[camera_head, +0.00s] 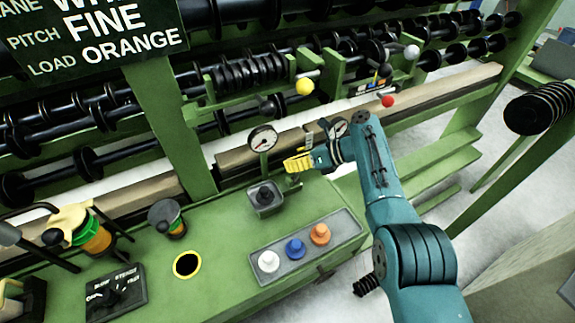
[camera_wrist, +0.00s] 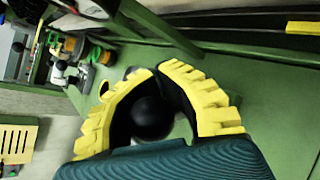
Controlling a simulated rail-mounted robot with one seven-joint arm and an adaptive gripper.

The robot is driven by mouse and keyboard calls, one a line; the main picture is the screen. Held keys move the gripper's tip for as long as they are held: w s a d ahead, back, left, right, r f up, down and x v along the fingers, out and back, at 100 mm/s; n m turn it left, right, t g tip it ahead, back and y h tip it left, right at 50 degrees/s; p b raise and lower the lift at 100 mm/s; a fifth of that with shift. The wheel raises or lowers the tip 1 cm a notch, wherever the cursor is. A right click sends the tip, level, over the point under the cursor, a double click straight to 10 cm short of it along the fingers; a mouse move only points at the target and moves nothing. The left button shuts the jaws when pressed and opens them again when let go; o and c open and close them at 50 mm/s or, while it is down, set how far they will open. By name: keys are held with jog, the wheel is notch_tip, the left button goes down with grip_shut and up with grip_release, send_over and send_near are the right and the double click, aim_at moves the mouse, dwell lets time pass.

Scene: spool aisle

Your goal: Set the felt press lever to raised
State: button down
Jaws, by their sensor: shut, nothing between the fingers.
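My gripper (camera_head: 298,163) with yellow ribbed fingers is above the green bench, near a dial gauge. In the wrist view its curved fingers (camera_wrist: 156,72) come together at the tips, shut and empty. A round black knob (camera_wrist: 152,118) shows through the gap between the fingers, below them. A black knob on a grey square base (camera_head: 265,194) stands on the bench, below and left of my gripper. Ball-ended levers show on the machine: yellow ball (camera_head: 304,87), red ball (camera_head: 388,101) and pale grey ball (camera_head: 411,51). No readable label shows which is the felt press lever.
A tray (camera_head: 346,222) holds white, blue and orange knobs. A dial gauge (camera_head: 262,139) stands beside my gripper. A black selector panel (camera_head: 115,292) and a yellow-ringed hole (camera_head: 187,264) are at left. A sign (camera_head: 95,35) hangs at upper left.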

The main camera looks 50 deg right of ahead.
jog(key=c, duration=1.7)
grip_release()
jog(key=shift+s+d+f, duration=0.1)
jog(key=shift+s+d, duration=0.1)
jog(key=shift+d, duration=0.1)
jog(key=shift+c, duration=0.2)
jog(key=o, duration=1.1)
jog(key=shift+s+d, duration=0.1)
jog(key=shift+d, duration=0.05)
jog(key=shift+r, duration=0.2)
jog(key=v, duration=1.2)
